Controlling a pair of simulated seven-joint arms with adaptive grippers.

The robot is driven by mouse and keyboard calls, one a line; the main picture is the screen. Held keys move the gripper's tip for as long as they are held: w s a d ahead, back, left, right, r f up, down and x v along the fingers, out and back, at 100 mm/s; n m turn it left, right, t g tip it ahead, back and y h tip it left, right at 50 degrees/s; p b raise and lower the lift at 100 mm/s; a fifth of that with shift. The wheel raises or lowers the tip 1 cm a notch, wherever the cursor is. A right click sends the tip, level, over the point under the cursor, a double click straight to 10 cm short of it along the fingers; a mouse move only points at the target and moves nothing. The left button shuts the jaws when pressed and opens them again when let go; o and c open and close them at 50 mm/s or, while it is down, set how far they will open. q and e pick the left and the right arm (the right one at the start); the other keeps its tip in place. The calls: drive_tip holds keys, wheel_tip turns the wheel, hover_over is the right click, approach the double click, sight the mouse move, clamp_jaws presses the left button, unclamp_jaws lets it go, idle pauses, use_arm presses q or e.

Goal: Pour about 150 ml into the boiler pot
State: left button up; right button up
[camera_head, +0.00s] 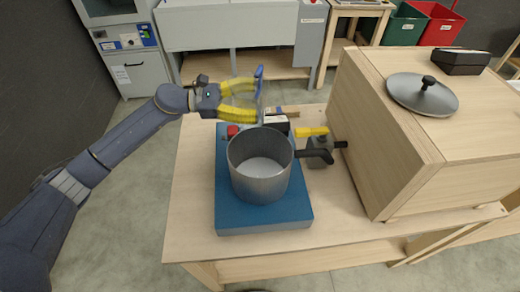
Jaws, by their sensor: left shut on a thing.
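The boiler pot (260,190) is a round grey metal pot, open at the top, standing upright on a blue base (263,220). Its inside looks bare and pale grey; I cannot tell whether it holds any liquid. My left gripper (256,95), with yellow fingers and blue tips, is behind the pot's far rim and above it. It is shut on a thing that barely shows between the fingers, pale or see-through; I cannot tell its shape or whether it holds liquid. My right gripper is not in view.
A grey valve with a yellow handle (311,132) sits right of the pot. A red knob (233,131) is behind it. A large wooden box (385,150) fills the table's right, with a round lid (421,95) and black case (460,62) on top. The table's (190,205) left strip is clear.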

use_arm(q)
drive_tip(key=shift+w+a+f+n, duration=0.1)
drive_tip(key=shift+w+f+n, duration=0.2)
drive_tip(key=shift+n, duration=0.35)
drive_tip(key=shift+w+f+n, duration=0.15)
drive_tip(key=shift+f+n, duration=0.1)
drive_tip(key=shift+n, duration=0.4)
idle(1.7)
